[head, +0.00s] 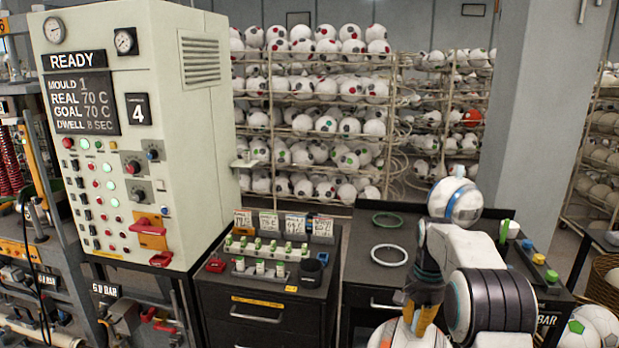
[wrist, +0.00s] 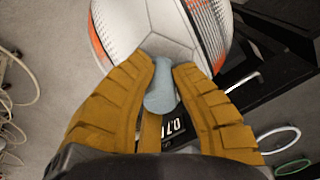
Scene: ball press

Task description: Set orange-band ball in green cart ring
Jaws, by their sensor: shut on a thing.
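The orange-band ball (head: 408,335) is white with orange marks and sits low in the head view, partly cut off. It fills the top of the wrist view (wrist: 165,28). My gripper (head: 427,318) has yellow fingers, closed around a grey-blue stub (wrist: 160,92) against the ball's near side in the wrist view. The green ring (head: 387,220) lies flat and empty on the dark cart top, and also shows at the lower right of the wrist view (wrist: 292,167). A white ring (head: 389,255) lies in front of it, also empty.
The press panel (head: 110,130) stands at left, reading READY. A dark cabinet (head: 265,310) with small vials and cards stands beside the cart. Racks of balls (head: 320,120) fill the back. Colored pots (head: 538,258) line the cart's right side. Another ball (head: 590,328) sits at lower right.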

